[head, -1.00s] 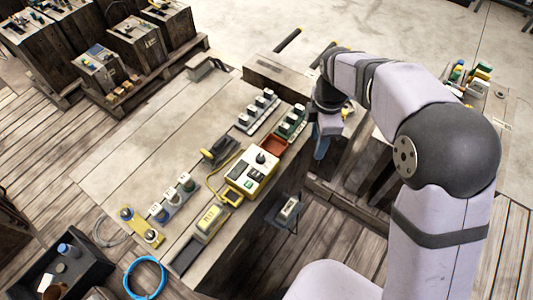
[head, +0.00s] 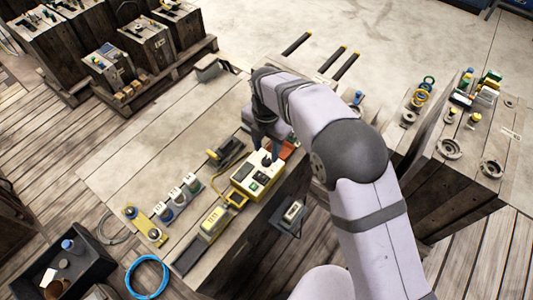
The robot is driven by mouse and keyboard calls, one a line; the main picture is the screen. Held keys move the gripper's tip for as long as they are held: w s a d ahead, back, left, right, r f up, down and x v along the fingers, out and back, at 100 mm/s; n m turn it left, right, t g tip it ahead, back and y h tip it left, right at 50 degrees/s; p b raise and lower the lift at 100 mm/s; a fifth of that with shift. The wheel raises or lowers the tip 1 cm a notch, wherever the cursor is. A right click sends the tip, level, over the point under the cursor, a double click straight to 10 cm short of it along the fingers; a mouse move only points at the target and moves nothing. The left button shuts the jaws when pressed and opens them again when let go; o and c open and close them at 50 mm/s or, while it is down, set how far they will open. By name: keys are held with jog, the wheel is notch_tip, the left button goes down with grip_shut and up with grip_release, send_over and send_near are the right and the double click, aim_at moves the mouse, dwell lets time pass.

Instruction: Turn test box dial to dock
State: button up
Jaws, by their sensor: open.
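The test box (head: 243,184), cream and yellow with a small dark display and a yellow handle loop on its left, sits near the right edge of the wooden bench. Its dark dial is at the far end of its top, by my fingertips, and is largely hidden.
A dark clamp-like tool (head: 226,151) lies left of the box. A red tray (head: 289,149) is partly behind my gripper.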

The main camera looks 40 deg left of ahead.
aim_at(267, 160)
jog(key=shift+f+p, duration=0.4)
jog(key=shift+f, duration=1.6)
grip_shut()
